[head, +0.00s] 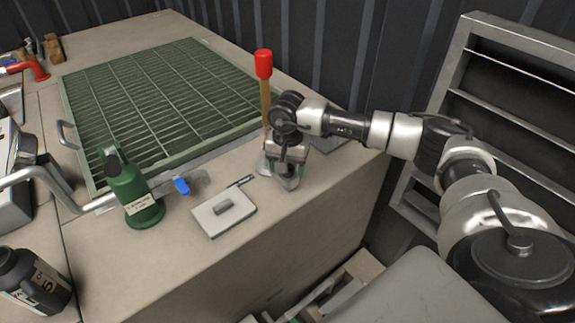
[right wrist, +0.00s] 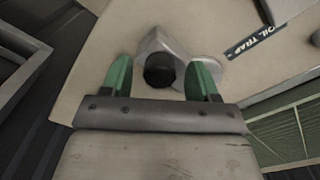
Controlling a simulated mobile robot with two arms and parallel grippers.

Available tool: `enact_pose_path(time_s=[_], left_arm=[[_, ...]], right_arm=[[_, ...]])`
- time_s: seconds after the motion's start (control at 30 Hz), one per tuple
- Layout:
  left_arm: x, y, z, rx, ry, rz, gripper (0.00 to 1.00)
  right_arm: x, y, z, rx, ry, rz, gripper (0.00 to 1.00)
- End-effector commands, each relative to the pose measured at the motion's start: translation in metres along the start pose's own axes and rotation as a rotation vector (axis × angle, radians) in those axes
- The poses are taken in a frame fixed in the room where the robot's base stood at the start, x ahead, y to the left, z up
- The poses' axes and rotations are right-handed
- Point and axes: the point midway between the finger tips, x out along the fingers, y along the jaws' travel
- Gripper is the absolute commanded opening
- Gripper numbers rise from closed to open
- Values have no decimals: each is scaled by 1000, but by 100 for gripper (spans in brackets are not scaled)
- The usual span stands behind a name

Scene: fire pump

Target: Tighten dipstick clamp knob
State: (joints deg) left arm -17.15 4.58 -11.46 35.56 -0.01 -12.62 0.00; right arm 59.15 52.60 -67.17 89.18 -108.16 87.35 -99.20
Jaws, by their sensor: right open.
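The black clamp knob (right wrist: 160,70) sits on a grey metal bracket (right wrist: 151,44) at the counter's edge. My right gripper (right wrist: 160,79) is open, with one green finger on each side of the knob. Gaps show between the fingers and the knob; whether it is at the knob's height I cannot tell. In the head view my right gripper (head: 287,172) points down at the counter's right corner and hides the knob. A wooden rod with a red top (head: 263,65), perhaps the dipstick, stands upright just behind it. My left gripper is not in view.
A green grate (head: 160,95) covers the back of the counter (head: 235,235). A louvred metal frame (head: 455,60) stands at right.

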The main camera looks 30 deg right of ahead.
Motion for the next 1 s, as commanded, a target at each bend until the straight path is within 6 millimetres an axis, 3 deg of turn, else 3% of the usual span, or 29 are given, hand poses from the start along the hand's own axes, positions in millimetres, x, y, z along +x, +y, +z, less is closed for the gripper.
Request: enact_pose_path(time_s=[0.27, 0.6, 1.0], left_arm=[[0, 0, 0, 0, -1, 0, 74], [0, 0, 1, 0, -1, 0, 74], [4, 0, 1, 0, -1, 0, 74]], right_arm=[[3, 0, 0, 0, -1, 0, 60], [2, 0, 0, 0, -1, 0, 11], [3, -1, 0, 78, 0, -1, 11]])
